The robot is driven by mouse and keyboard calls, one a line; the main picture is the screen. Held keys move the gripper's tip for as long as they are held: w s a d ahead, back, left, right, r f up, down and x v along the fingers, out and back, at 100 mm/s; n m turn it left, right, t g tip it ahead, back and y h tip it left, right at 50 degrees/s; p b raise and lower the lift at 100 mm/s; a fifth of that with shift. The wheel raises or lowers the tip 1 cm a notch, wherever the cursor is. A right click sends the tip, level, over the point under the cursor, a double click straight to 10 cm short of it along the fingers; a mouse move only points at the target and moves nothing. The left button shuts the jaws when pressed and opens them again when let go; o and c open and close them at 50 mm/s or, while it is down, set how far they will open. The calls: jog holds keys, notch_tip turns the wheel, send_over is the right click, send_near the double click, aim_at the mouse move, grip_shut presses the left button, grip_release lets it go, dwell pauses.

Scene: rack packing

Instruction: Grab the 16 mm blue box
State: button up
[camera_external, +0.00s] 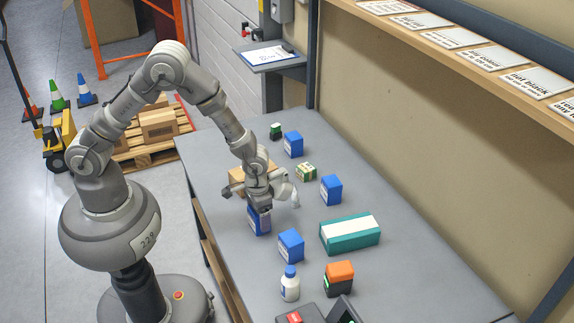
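Several blue boxes stand on the grey table: one at the back (293,145), one at the middle right (330,191), one nearer the front (291,246) and one directly below my gripper (259,222). Their size markings are too small to read, so I cannot tell which is the 16 mm one. My gripper (264,207) points down at the top of the blue box at the left edge of the group. The wrist hides the fingertips and part of that box's top. I cannot tell whether the fingers touch or grip it.
A tan box (238,178) stands behind my wrist, with a small green box (306,172) to its right. A teal and white box (350,234), a white bottle (290,284) and an orange-topped dark item (339,279) stand nearer the front. A label shelf (480,60) overhangs the right.

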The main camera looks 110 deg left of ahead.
jog(key=c, duration=0.7)
